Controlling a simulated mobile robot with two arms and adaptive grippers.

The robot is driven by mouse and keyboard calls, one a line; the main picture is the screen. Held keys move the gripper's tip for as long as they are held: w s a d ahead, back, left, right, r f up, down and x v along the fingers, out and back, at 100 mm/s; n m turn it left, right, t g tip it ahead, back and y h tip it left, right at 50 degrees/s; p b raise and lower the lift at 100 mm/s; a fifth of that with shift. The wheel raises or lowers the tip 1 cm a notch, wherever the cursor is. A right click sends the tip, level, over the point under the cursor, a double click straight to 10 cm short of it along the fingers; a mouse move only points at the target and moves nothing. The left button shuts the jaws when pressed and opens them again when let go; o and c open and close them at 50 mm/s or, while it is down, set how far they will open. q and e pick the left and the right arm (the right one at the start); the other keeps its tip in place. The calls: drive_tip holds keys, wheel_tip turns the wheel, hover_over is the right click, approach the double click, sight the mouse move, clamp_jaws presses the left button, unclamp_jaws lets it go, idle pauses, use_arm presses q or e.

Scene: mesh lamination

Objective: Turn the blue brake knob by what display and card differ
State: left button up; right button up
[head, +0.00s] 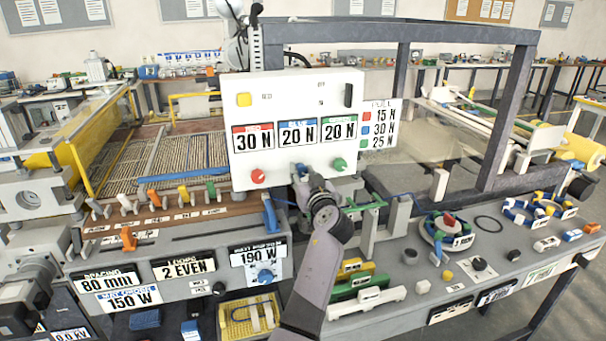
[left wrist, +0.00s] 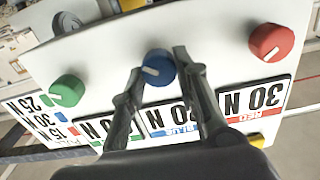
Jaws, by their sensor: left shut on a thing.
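A white panel (head: 240,192) shows a red 30 N, a blue 20 N display (head: 297,133) and a green 20 N. The card (head: 379,124) beside it lists red 15 N, blue 30 N and green 25 N. The blue brake knob (left wrist: 157,70) sits between the red and green knobs in the left wrist view, its white pointer line visible. My left gripper (head: 302,174) is at the panel's lower edge, and its fingers (left wrist: 158,63) are shut on the blue knob. In the head view the gripper hides that knob. My right gripper is not in view.
The red knob (head: 258,176) and the green knob (head: 338,164) flank my left gripper with a gap on each side. A grey frame post (head: 505,115) stands to the right. The bench below holds clips, a tape roll and small parts.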

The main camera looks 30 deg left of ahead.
use_arm(q)
drive_tip(key=shift+c, duration=0.7)
clamp_jaws()
drive_tip(key=shift+m+b, duration=0.4)
drive_tip(key=shift+m, duration=1.6)
drive_tip(key=m, duration=0.2)
drive_tip(key=shift+w+m, duration=0.1)
drive_tip(key=shift+m, duration=0.3)
drive_tip(key=m, duration=0.4)
drive_tip(key=shift+d+p, duration=0.1)
drive_tip(key=shift+p, duration=0.3)
drive_tip(key=shift+f+m+p, duration=0.1)
drive_tip(key=shift+m+p, duration=0.6)
drive_tip(key=shift+m, duration=1.5)
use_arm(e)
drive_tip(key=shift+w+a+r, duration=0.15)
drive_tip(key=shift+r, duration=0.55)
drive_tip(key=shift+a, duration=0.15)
